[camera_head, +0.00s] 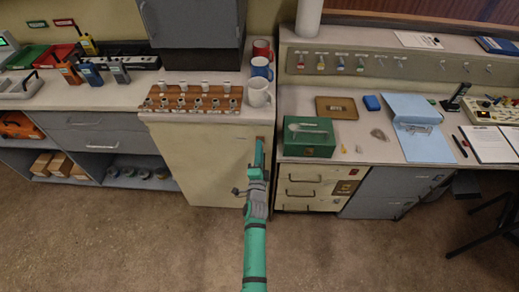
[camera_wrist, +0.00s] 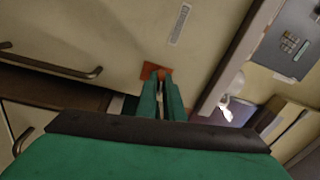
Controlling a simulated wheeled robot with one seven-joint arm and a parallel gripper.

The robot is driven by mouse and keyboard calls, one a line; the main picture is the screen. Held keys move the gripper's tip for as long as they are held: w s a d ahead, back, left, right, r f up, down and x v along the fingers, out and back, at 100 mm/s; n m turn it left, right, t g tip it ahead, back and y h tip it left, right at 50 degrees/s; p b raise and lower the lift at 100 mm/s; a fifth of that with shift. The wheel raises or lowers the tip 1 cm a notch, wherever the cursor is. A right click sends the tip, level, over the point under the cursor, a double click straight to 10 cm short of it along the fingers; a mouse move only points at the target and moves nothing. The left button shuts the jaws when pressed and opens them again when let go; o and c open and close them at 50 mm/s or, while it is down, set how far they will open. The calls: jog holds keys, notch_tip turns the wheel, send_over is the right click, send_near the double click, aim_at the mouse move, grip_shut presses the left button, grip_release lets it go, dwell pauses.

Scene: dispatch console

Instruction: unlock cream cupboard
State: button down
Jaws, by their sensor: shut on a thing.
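The cream cupboard (camera_head: 195,165) stands under the worktop left of centre in the head view, its front shut. My green gripper (camera_head: 257,160) is at the right edge of that front. In the wrist view my gripper (camera_wrist: 161,98) points at the cream surface (camera_wrist: 115,45), its fingertips close to a small orange-red plate (camera_wrist: 150,70). The fingers are shut on a thin pale metal piece, which looks like a key (camera_wrist: 159,97). Its tip is hidden, so I cannot tell whether it is in a lock.
A rack of stamps (camera_head: 195,102) and several mugs (camera_head: 258,92) stand on the worktop above. A green box (camera_head: 309,148) sits on the desk to the right, above cream drawers (camera_head: 299,188). Keys hang on the panel (camera_head: 385,66) behind. The floor in front (camera_head: 130,240) is clear.

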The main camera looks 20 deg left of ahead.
jog(key=shift+a+m, duration=0.1)
jog(key=shift+m, duration=0.6)
jog(key=shift+w+m+h, duration=0.1)
jog(key=shift+m+h, duration=0.2)
jog(key=shift+m, duration=0.2)
jog(key=shift+n, duration=0.3)
jog(key=c, duration=1.8)
grip_release()
jog(key=v, duration=0.7)
